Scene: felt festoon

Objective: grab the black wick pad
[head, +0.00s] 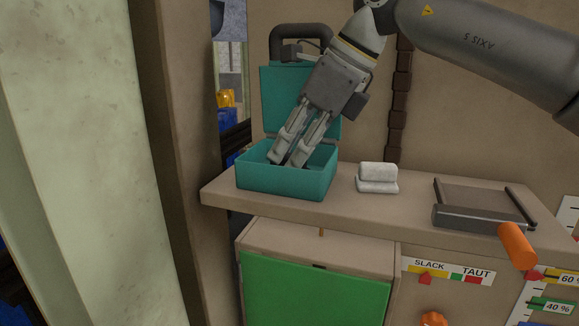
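My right gripper (286,160) reaches down from the upper right into an open teal box (285,183) on the shelf. Its two pale fingers are a little apart, with the tips low inside the box near the front wall. Whether anything is held between them cannot be made out. I cannot clearly see a black wick pad; the box's floor is hidden by its front wall and the fingers. My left gripper is not in view.
The box's lid stands raised behind the gripper. A white folded pad (377,178) lies to its right on the shelf (345,205). Further right is a dark-framed tray (482,219) with an orange handle (517,246). A green-fronted cabinet (315,290) is below.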

